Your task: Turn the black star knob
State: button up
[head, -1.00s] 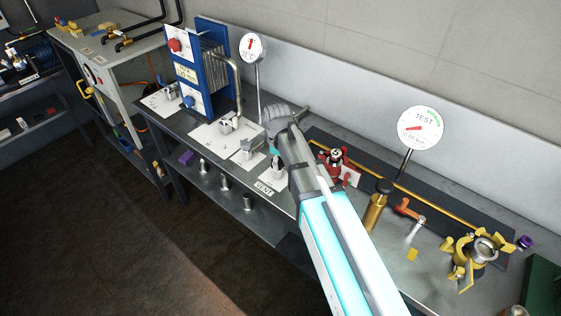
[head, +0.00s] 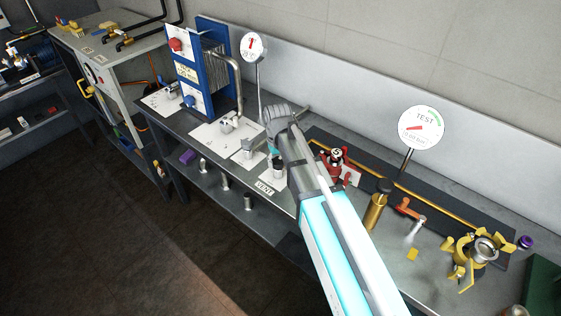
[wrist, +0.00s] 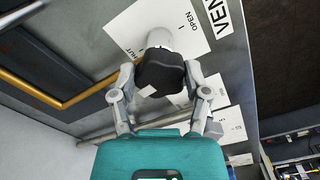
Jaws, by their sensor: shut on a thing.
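The black star knob (wrist: 160,72) sits on a pale round stem above a white plate (wrist: 195,42) printed OPEN and SHUT. The SHUT lettering is partly covered. The knob has a small white mark on its near side. My gripper (wrist: 160,84) has one finger on each side of the knob and is shut on it. In the head view the knob (head: 278,166) is a small dark shape beside my wrist, near the VENT label (head: 265,188). My forearm hides part of the bench around it.
A red valve (head: 337,160) and a brass cylinder (head: 377,207) stand right of my arm. A blue-framed plate unit (head: 208,72) stands at the left. A gauge on a post (head: 252,47) rises behind my wrist, and a TEST gauge (head: 425,128) stands further right.

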jog(key=shift+w+a+m, duration=0.15)
jog(key=shift+m, duration=0.45)
jog(key=o, duration=1.1)
jog(key=shift+o, duration=0.2)
jog(key=shift+s, duration=0.2)
